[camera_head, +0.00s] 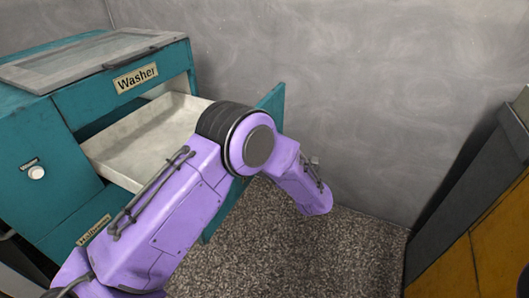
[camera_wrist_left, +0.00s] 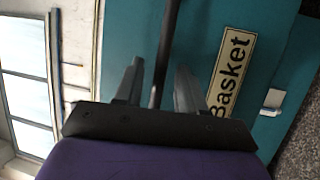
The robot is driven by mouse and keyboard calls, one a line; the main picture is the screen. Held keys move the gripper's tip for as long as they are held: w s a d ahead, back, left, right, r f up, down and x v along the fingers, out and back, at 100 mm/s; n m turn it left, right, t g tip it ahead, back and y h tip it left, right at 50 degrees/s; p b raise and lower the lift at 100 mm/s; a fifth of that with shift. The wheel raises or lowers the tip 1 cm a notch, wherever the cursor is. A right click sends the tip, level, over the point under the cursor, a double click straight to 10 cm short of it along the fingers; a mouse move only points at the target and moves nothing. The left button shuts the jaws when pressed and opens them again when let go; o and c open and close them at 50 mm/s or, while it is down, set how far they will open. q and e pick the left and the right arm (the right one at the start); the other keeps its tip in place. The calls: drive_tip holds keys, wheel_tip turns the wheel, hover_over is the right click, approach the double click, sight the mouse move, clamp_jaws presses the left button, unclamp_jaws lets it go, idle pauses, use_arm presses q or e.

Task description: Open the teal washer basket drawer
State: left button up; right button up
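The teal washer cabinet (camera_head: 25,135) stands at the left of the head view, with a "Washer" label. Its basket drawer is pulled out, showing a pale tray (camera_head: 150,135) and a teal front panel (camera_head: 272,102). My purple left arm hides part of the drawer and its front. In the left wrist view, the panel bears a "Basket" label (camera_wrist_left: 230,75). A dark bar handle (camera_wrist_left: 168,45) runs between the fingers of my left gripper (camera_wrist_left: 160,85). The fingers are apart, with gaps visible beside the bar. My right gripper is out of view.
A lidded top (camera_head: 95,58) covers the cabinet. A "Hallway" style label (camera_head: 93,230), hard to read, sits lower on it. A dark and yellow unit (camera_head: 480,240) stands at the right. Speckled floor (camera_head: 330,255) is clear between, with a grey wall behind.

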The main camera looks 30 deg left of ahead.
use_arm(q)
drive_tip(key=v, duration=1)
drive_tip(key=shift+d, duration=0.25)
